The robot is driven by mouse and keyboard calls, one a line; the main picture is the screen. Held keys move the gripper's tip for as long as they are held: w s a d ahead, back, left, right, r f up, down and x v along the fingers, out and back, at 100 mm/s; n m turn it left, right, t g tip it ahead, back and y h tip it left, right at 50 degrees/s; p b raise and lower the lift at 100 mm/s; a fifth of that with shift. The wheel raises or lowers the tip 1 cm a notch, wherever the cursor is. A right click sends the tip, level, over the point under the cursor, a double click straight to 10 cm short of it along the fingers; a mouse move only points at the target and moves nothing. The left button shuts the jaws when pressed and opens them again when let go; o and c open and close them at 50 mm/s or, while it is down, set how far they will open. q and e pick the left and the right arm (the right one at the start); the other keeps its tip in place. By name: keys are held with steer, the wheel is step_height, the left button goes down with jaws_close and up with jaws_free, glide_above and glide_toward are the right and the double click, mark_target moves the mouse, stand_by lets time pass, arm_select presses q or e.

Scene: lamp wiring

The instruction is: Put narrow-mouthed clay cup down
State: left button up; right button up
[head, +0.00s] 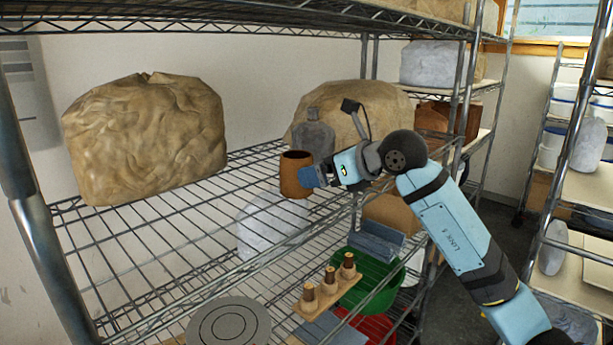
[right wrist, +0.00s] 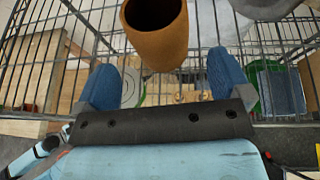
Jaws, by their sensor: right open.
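The brown clay cup (head: 294,177) stands upright on the wire shelf (head: 150,250) in the head view. In the right wrist view the cup (right wrist: 156,42) is just beyond my fingertips, its dark mouth showing at the top edge. My right gripper (head: 318,177) is at the right side of the cup in the head view. In the right wrist view my right gripper (right wrist: 165,80) is open, its two blue fingers wide apart with nothing between them. The cup appears clear of both fingers. My left gripper is not in view.
A large wrapped clay block (head: 145,140) sits on the shelf at left. A grey bottle-like vessel (head: 314,133) and another wrapped block (head: 375,108) stand behind the cup. Below are a wooden peg holder (head: 328,288), green tub (head: 374,277) and round grey disc (head: 229,325).

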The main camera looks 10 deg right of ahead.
steer(key=v, duration=0.8)
steer(key=shift+b, duration=0.35)
steer(key=shift+s+d, duration=0.1)
steer(key=shift+d, duration=0.05)
